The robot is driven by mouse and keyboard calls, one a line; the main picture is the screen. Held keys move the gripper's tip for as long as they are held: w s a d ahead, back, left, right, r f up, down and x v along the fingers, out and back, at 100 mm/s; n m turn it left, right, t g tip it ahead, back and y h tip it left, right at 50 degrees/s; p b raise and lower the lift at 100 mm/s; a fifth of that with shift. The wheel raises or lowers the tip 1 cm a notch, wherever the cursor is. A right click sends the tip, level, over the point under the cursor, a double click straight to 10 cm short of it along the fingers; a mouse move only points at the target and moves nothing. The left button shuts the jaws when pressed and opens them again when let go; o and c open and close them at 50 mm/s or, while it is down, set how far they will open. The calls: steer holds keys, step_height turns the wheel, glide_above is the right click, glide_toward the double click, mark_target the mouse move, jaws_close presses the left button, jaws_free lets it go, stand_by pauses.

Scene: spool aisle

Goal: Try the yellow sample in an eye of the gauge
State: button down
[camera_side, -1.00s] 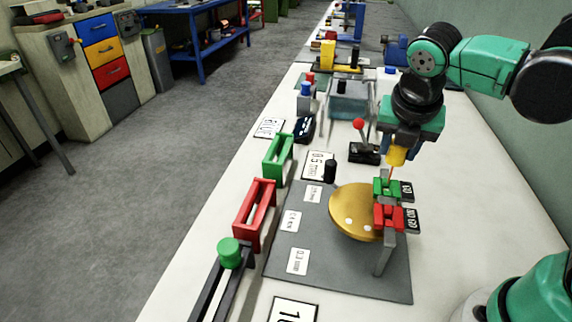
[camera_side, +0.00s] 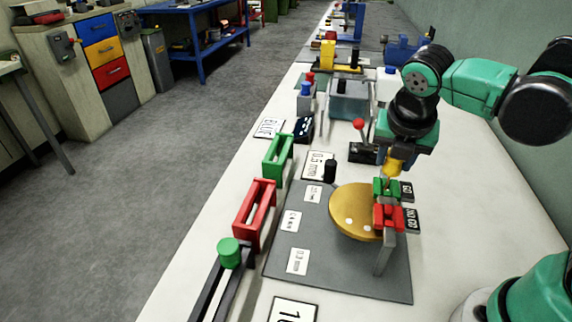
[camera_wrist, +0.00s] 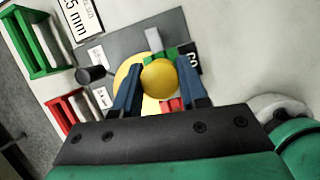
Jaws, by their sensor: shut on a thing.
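The yellow sample (camera_side: 392,166) is between the blue fingers of my gripper (camera_side: 394,158). In the wrist view its round yellow top (camera_wrist: 159,77) fills the space between the fingertips (camera_wrist: 161,88). The gauge has a green eye block (camera_side: 385,188) by a GO label and a red eye block (camera_side: 388,217) by a NO GO label, on a grey post. The sample's lower end is right above the green block, which also shows behind it in the wrist view (camera_wrist: 184,53). I cannot tell whether the tip is inside the green eye.
A gold dish (camera_side: 350,210) lies beside the gauge on a grey mat (camera_side: 335,277). A black cylinder (camera_side: 330,171), a green rack (camera_side: 277,156) and a red rack (camera_side: 254,212) stand to the left. A red-knobbed lever (camera_side: 363,150) stands behind.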

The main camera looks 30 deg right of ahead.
mark_target(391, 172)
steer(key=shift+f, duration=1.5)
steer(key=shift+r, duration=3.45)
steer(key=shift+a, duration=0.1)
